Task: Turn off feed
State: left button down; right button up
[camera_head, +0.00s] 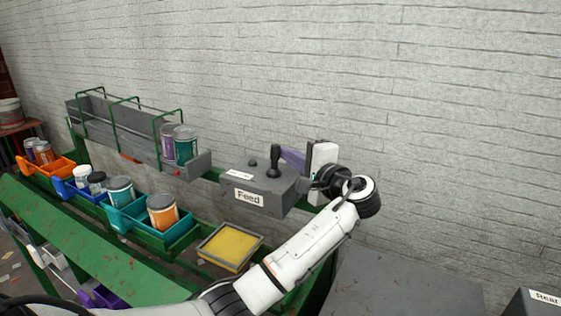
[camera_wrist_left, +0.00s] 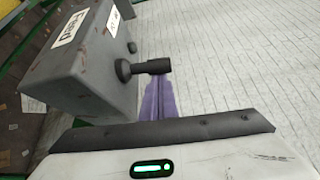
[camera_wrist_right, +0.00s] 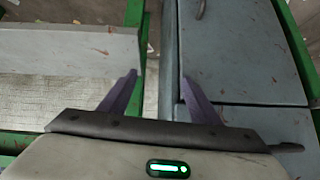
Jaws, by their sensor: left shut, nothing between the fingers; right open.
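The grey feed box (camera_head: 258,193) with its white "Feed" label stands at the end of the green frame. A black lever (camera_head: 274,161) stands roughly upright on its top, with a small black knob beside it. In the left wrist view the lever (camera_wrist_left: 151,67) sticks out from the box (camera_wrist_left: 85,65). My left gripper (camera_head: 289,156) has its purple fingers together, just right of the lever. Its fingertips (camera_wrist_left: 158,80) are close by the lever's handle; I cannot tell whether they touch. My right gripper (camera_wrist_right: 158,82) is open and empty, above green framework and grey panels.
A grey chute (camera_head: 125,130) with cans at its end lies left of the box. Orange, blue and teal bins (camera_head: 150,236) holding several cans line the green frame. A yellow-topped tray (camera_head: 231,246) lies below the box. The brick wall is close behind.

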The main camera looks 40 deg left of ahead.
aim_at(275, 154)
pick_arm(q)
jog(key=n+b, duration=0.1)
jog(key=s+n+y+b, duration=0.1)
jog(key=b, duration=0.1)
jog(key=shift+s+d+f+n+y+b, duration=0.15)
jog(key=shift+d+f+n+y+b, duration=0.05)
jog(key=shift+f+n+y+b, duration=0.15)
jog(key=s+n+y+b, duration=0.1)
jog(key=n+b, duration=0.1)
jog(key=shift+d+r+b, duration=0.1)
jog(key=shift+r+b, duration=0.05)
jog(key=shift+b, duration=0.2)
jog(key=shift+s+r+n+t, duration=0.1)
jog(key=shift+s+n+t, duration=0.05)
jog(key=shift+n+t, duration=0.15)
jog(key=shift+s+d+r+b, duration=0.1)
jog(key=shift+s+b, duration=0.2)
jog(key=shift+b, duration=0.25)
jog(key=shift+s+d, duration=0.1)
jog(key=shift+d, duration=0.2)
jog(key=v, duration=0.7)
